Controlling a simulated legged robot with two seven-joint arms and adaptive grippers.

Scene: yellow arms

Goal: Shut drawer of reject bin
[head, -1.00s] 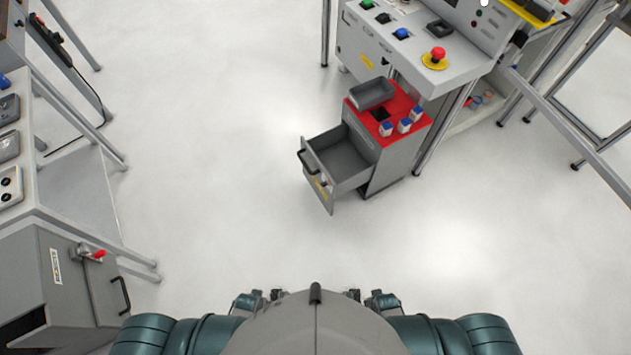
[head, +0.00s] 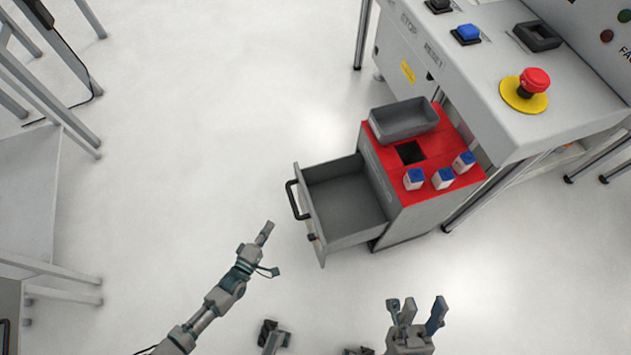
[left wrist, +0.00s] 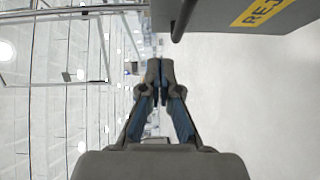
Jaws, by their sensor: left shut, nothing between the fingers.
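The reject bin (head: 412,212) is a grey cabinet with a red top. Its drawer (head: 346,190) stands pulled out toward the left and looks empty. The drawer has a black handle (head: 296,199) on its front. My left gripper (head: 266,230) is shut and empty, just in front of the drawer and apart from it. In the left wrist view, the fingers (left wrist: 160,75) are together, and the drawer front (left wrist: 240,15) with a yellow label is at the upper right. My right gripper (head: 418,312) is open and empty, below the bin in the head view.
On the red top are a grey tray (head: 404,119) and several small white and blue boxes (head: 443,178). A control console (head: 490,80) with a red emergency button (head: 533,82) stands behind the bin. A grey table frame (head: 30,190) is at left. The floor between is clear.

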